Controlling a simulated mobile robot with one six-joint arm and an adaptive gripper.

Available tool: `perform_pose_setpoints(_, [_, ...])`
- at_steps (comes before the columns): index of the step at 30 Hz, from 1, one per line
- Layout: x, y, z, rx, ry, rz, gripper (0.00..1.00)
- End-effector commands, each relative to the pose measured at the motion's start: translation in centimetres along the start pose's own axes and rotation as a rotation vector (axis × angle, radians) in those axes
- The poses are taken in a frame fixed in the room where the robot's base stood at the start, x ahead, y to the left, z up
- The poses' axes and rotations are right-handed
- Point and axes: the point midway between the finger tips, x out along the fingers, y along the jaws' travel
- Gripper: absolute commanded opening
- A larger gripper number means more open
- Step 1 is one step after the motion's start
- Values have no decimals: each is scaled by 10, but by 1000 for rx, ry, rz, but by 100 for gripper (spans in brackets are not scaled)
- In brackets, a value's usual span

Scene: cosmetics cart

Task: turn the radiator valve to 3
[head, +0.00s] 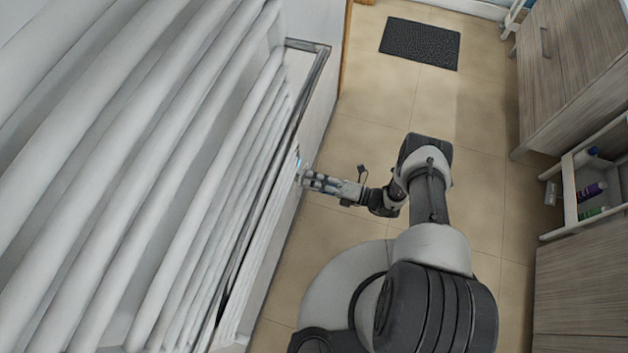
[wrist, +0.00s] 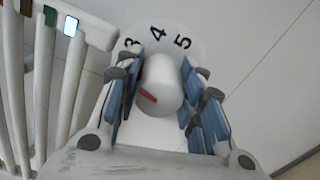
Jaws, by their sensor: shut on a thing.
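The radiator valve has a pale knob (wrist: 160,85) in the wrist view, in front of a white dial plate (wrist: 172,32) with the black numbers 3, 4 and 5. The 3 is at the left, the 4 in the middle and the 5 at the right. A short red mark (wrist: 147,96) shows on the knob's left side; I cannot tell exactly which number it lines up with. My gripper (wrist: 160,78) is shut on the knob, blue-padded fingers on both sides. In the head view my gripper (head: 306,179) reaches the radiator's right side, and the knob is hidden there.
White radiator tubes (head: 150,190) fill the left of the head view. Tubes (wrist: 72,85) also stand left of the knob in the wrist view. A dark mat (head: 420,43) lies on the tiled floor (head: 460,110). Wooden cabinets (head: 575,65) and a shelf with bottles (head: 590,190) stand right.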

Motion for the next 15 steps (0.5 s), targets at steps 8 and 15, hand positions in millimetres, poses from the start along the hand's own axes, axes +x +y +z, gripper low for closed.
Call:
perform_pose_setpoints(8, [0,-1,-2,85,1,-2,12])
perform_pose_setpoints(15, [0,-1,-2,101,1,-2,12])
